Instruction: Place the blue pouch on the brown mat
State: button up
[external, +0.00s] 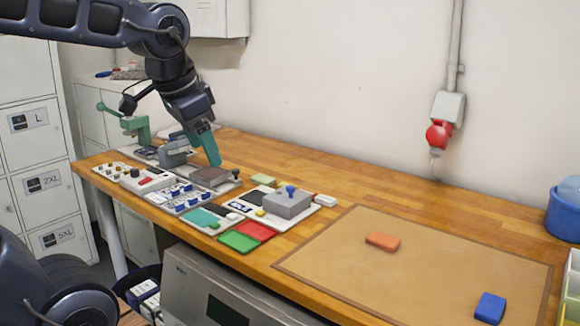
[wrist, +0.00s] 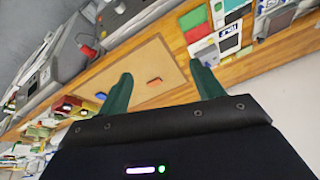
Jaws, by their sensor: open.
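A small blue item with the look of a pouch (external: 490,307) lies flat on the right part of the brown mat (external: 330,255), close to the bottom of the external view. It also shows in the wrist view (wrist: 101,96), near the mat's edge. A small orange item (external: 382,240) lies apart from it on the same mat and shows in the wrist view (wrist: 154,81). My gripper (external: 212,150) is open and empty, with teal fingers. It is above the board of devices on the left of the bench, well away from the mat.
Boards with switches and boxes cover the bench's left half, including a grey box with a blue knob (external: 288,201). Green (external: 239,241) and red (external: 253,230) pads lie in front. A blue tub (external: 564,214) stands far right. A red plug (external: 438,134) hangs on the wall.

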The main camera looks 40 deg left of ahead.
jog(key=s+n, duration=0.1)
jog(key=s+a+f+n, duration=0.1)
jog(key=s, duration=0.1)
jog(key=s+a+f+n, duration=0.1)
jog(key=shift+s, duration=0.3)
dwell(1.1)
